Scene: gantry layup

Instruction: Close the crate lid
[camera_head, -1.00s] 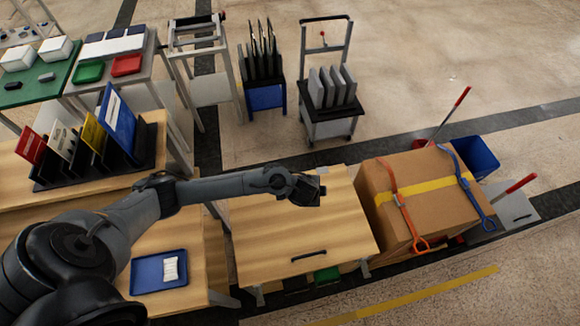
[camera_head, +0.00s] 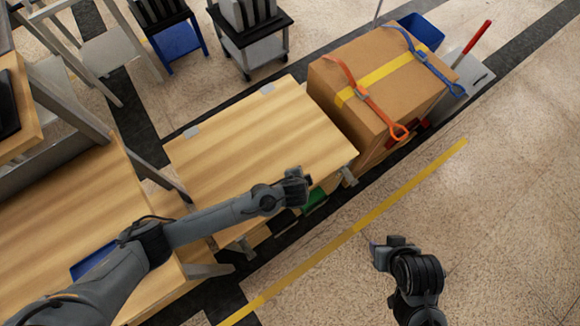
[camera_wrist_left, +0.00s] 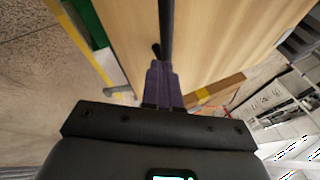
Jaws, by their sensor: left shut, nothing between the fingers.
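The crate lid (camera_head: 255,135) is a broad light-wood panel in the middle of the head view, with two small grey hinges along its far edge. It looks flat or nearly so; I cannot tell whether a gap is left under its front edge. My left gripper (camera_head: 300,187) is shut and empty at the lid's front edge, and my arm hides the handle there. In the left wrist view the shut fingers (camera_wrist_left: 160,68) are close to the dark bar handle (camera_wrist_left: 166,22); contact is unclear. My right gripper (camera_head: 380,257) hangs over the floor, its jaws unclear.
A strapped cardboard box (camera_head: 375,80) stands close to the lid's right side. A green item (camera_head: 314,198) shows below the lid's front edge. A wooden table (camera_head: 80,220) with a blue tray (camera_head: 88,262) is at left. Open floor with a yellow line (camera_head: 360,225) lies in front.

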